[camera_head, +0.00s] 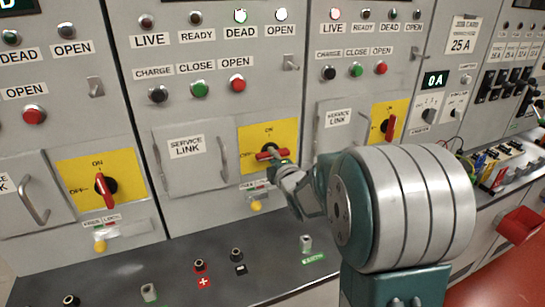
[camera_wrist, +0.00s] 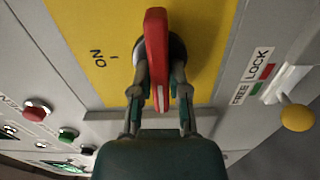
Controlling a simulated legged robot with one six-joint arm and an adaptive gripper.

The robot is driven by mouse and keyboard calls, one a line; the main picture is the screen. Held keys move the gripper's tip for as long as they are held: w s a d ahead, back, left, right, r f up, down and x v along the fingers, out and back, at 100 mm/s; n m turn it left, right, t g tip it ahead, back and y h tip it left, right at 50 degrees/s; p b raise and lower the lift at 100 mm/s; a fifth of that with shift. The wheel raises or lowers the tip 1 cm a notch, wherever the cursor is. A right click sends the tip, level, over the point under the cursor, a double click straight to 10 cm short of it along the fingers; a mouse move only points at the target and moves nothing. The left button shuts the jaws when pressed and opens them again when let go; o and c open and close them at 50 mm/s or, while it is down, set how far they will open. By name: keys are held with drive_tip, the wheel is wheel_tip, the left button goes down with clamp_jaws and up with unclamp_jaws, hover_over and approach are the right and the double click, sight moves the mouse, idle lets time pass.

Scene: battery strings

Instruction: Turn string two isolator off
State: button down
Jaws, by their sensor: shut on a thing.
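The isolator on the middle panel has a red handle (camera_head: 266,154) on a yellow plate (camera_head: 287,129). The handle lies roughly level in the head view, along the OFF side and across the ON mark above it. My gripper (camera_head: 277,156) reaches it from the lower right. In the wrist view my gripper (camera_wrist: 158,90) has one finger on each side of the red handle (camera_wrist: 156,40), shut on it. There the handle stands upright in the picture, and the ON mark is to its left. The handle's pivot is partly hidden. No string number is legible.
On the middle panel the DEAD lamp (camera_head: 240,15) and OPEN lamp (camera_head: 281,14) are lit. A yellow knob (camera_wrist: 297,117) sits beside the FREE/LOCK label (camera_wrist: 252,77). Neighbouring isolators, left (camera_head: 105,190) and right (camera_head: 389,127), have upright handles. A service-link door handle (camera_head: 221,160) projects nearby.

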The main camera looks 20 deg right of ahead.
drive_tip(key=shift+f, duration=0.2)
drive_tip(key=c, duration=0.6)
unclamp_jaws()
drive_tip(key=shift+r, duration=0.1)
drive_tip(key=s, duration=1.2)
drive_tip(key=shift+a, duration=0.1)
drive_tip(key=s+a+m+g, duration=0.3)
drive_tip(key=s+m+g, duration=0.1)
drive_tip(key=s+m, duration=0.2)
drive_tip(key=s+a+m+g, duration=0.4)
drive_tip(key=s+m, duration=0.2)
drive_tip(key=s, duration=0.2)
drive_tip(key=s+a+m+g, duration=0.4)
drive_tip(key=s+m, duration=0.1)
drive_tip(key=s, duration=0.2)
drive_tip(key=shift+s+f+m, duration=0.2)
drive_tip(key=shift+f+m, duration=0.2)
